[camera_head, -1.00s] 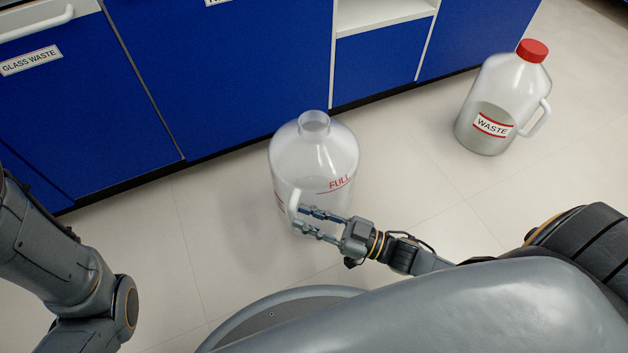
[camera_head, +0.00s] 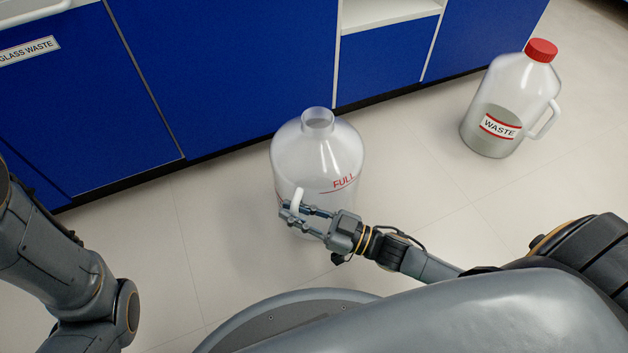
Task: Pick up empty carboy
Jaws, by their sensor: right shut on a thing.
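The empty carboy (camera_head: 316,155) is a clear, uncapped bottle with a red "FULL" line, upright in the middle of the view. Its white handle (camera_head: 297,199) faces me. My right gripper (camera_head: 296,214) is shut on that handle, with its fingers across it. I cannot tell whether the carboy's base touches the floor. My left arm comes in at the left edge, but its gripper is out of view.
A second carboy (camera_head: 498,119) with a red cap, a "WASTE" label and grey contents stands on the floor at the right. Blue cabinets (camera_head: 225,70) line the back, one marked "GLASS WASTE". The tiled floor (camera_head: 420,185) between the carboys is clear.

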